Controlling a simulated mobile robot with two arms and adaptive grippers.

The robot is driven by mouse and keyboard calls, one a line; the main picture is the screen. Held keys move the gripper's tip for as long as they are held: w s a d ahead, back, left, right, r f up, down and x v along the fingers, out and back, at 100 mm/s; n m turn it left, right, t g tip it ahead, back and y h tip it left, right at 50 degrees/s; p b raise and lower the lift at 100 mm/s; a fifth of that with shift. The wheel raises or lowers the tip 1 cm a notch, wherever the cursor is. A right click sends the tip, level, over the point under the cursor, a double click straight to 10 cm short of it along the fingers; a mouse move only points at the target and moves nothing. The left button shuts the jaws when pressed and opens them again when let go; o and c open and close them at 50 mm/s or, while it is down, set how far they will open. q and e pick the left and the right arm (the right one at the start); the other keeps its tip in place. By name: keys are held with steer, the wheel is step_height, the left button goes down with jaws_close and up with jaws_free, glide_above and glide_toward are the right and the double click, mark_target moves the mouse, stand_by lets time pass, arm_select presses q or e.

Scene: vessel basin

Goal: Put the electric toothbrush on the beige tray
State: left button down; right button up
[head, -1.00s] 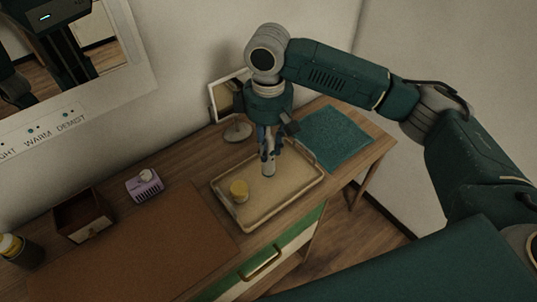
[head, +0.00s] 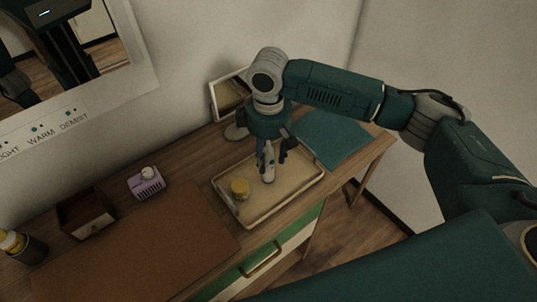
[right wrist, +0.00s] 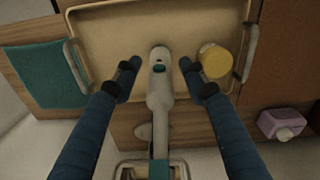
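The white-grey electric toothbrush (head: 268,167) looks upright on the beige tray (head: 262,219), with its lower end at the tray floor. In the right wrist view the toothbrush (right wrist: 160,90) lies between the fingers, with a gap on each side. My right gripper (right wrist: 160,88) is open around it; in the head view the gripper (head: 270,160) points down over the tray. The tray (right wrist: 110,30) also shows in the wrist view. My left gripper is in neither view.
A yellow-lidded jar (head: 240,188) stands on the tray, left of the toothbrush. A teal cloth (head: 333,140) lies right of the tray, and a tilted mirror (head: 231,95) stands behind. A purple dispenser (head: 146,184) and a small wooden box (head: 86,216) stand further left.

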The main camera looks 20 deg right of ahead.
steer(key=shift+r, duration=0.1)
steer(key=shift+r, duration=0.4)
step_height(320, 180, up, 10)
steer(key=b, duration=0.2)
steer(key=shift+r+b, duration=0.25)
steer(key=shift+b, duration=0.05)
steer(key=shift+r, duration=0.45)
